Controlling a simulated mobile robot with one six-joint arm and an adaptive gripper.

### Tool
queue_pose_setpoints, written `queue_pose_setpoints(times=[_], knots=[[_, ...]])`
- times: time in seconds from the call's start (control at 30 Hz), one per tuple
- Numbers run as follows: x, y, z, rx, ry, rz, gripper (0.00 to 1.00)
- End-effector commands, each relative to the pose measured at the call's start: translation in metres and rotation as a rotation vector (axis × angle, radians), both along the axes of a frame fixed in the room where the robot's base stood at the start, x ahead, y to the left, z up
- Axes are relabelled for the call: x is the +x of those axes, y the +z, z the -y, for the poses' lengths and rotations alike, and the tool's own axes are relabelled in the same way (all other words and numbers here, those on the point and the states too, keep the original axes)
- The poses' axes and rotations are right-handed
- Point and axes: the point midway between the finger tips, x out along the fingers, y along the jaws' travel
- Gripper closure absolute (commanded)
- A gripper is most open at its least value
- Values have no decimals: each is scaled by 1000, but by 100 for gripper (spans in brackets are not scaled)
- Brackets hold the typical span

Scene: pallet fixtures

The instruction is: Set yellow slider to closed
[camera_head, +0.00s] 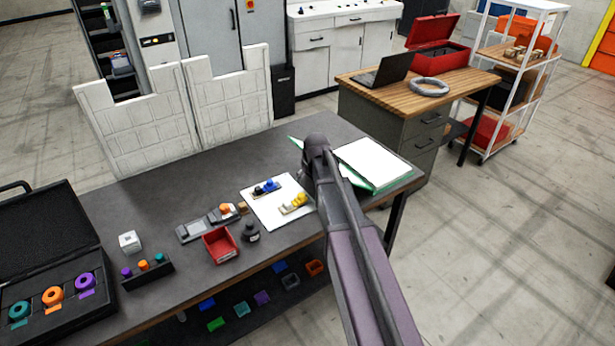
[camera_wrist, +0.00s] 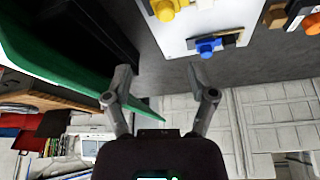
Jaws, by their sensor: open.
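The yellow slider (camera_head: 297,202) sits on a white board (camera_head: 263,211) on the dark table, at the board's right front. It also shows at the top edge of the wrist view (camera_wrist: 168,9), partly cut off. A blue slider (camera_head: 266,187) is on the same board, behind and left of it, and shows in the wrist view (camera_wrist: 207,46). My arm reaches over the table to the right of the board. My gripper (camera_wrist: 158,70) is open and empty, apart from both sliders. In the head view the arm hides its fingers.
A green folder with white paper (camera_head: 375,162) lies right of my arm. Left of the board are a red bin (camera_head: 220,245), a small black object (camera_head: 250,232) and a grey device with an orange knob (camera_head: 224,210). The table's back middle is clear.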

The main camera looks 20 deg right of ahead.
Motion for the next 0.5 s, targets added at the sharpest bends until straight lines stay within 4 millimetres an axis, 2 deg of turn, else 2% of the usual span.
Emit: queue_pose_setpoints(times=[0.17, 0.27, 0.37, 0.5], knots=[[-8, -2, -3, 1, -1, -10, 27], [-25, -7, -9, 3, -1, -32, 27], [-52, -14, -18, 6, -5, -71, 27], [-106, -27, -35, 8, -12, -152, 27]])
